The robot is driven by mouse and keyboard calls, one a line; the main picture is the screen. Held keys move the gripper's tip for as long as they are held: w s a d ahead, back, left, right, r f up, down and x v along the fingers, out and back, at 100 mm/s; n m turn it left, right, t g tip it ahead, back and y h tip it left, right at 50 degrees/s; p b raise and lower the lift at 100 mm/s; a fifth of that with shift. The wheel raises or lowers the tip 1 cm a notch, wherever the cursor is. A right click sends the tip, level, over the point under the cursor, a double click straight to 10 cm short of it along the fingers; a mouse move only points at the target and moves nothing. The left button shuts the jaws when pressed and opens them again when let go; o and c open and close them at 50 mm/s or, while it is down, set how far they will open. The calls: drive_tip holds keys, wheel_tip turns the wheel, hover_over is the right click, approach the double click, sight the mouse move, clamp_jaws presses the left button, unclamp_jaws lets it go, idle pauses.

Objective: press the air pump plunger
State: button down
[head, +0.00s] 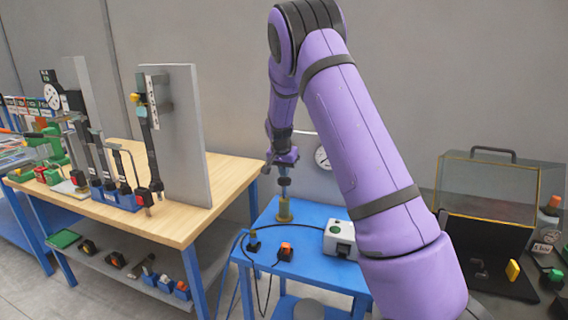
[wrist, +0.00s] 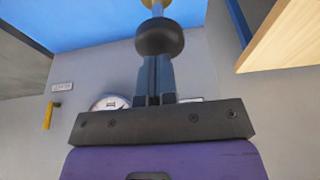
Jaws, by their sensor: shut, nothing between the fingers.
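The air pump stands on a small blue table (head: 311,215), with a brass-coloured body (head: 284,216) and a dark plunger knob (head: 284,181) on top. In the wrist view the round black knob (wrist: 160,38) sits on a thin metal rod (wrist: 157,9). My gripper (head: 284,172) is directly above the knob, pointing down. Its fingers (wrist: 155,62) are shut with nothing between them, and their tips meet the edge of the knob in the picture. I cannot tell whether they touch it. A stretch of rod shows below the knob.
A white and green box (head: 340,239) and black-and-orange switches (head: 285,251) with cables share the blue table. A round gauge (head: 321,157) is behind. A wooden bench (head: 222,178) with a grey upright panel (head: 185,130) stands left. A dark clear-sided case (head: 490,195) stands right.

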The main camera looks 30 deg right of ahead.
drive_tip(key=shift+f, duration=0.15)
wheel_tip(320, 180, down, 6)
drive_tip(key=shift+r, duration=0.15)
idle(0.4)
drive_tip(key=shift+s, duration=0.1)
drive_tip(key=shift+r, duration=0.45)
drive_tip(key=v, duration=1.3)
drive_tip(key=shift+w+d+r, duration=0.25)
drive_tip(key=shift+w+d, duration=0.1)
wheel_tip(320, 180, up, 6)
hover_over(285, 183)
drive_tip(key=a, duration=0.2)
drive_tip(key=shift+w+d+f, duration=0.1)
drive_tip(key=shift+f, duration=0.15)
